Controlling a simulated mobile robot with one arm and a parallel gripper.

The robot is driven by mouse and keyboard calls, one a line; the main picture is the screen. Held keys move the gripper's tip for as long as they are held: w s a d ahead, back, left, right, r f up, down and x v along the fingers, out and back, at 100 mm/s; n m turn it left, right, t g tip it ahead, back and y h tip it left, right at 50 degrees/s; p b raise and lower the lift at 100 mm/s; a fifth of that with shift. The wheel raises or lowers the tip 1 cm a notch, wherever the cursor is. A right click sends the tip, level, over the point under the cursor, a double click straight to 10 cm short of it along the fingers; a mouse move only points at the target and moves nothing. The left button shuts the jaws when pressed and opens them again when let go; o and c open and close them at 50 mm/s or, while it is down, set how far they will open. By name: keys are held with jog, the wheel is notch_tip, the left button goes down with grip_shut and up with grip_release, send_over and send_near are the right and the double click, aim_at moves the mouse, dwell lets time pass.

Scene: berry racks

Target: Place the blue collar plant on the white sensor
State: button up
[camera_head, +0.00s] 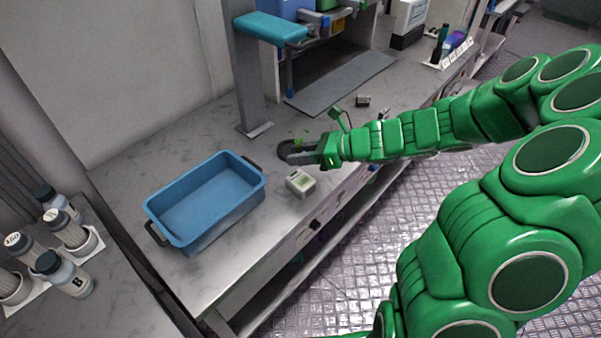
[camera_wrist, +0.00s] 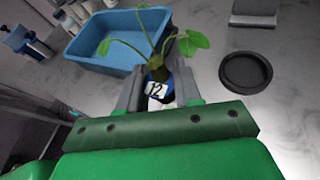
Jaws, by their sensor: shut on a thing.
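My gripper (camera_head: 312,151) is shut on the blue collar plant, a small green-leaved seedling (camera_head: 302,136). In the wrist view the plant's dark blue collar (camera_wrist: 160,74) and a white "12" label sit between the two grey fingers (camera_wrist: 158,90), with leaves spreading above. The white sensor (camera_head: 300,182) is a small white box with a greenish display on the bench. It lies just in front of my gripper in the head view, and the plant is apart from it. In the wrist view the fingers and plant mostly hide the space below the collar.
A round black dish (camera_wrist: 246,72) lies empty on the bench beside my gripper. A blue tray (camera_head: 163,205) with dark handles stands left of the sensor. A grey post (camera_head: 247,85) rises behind. Labelled bottles (camera_head: 72,275) stand at the far left. Bench around the sensor is clear.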

aim_at(300, 179)
jog(key=shift+f, duration=3.1)
jog(key=shift+f, duration=0.1)
jog(key=o, duration=1)
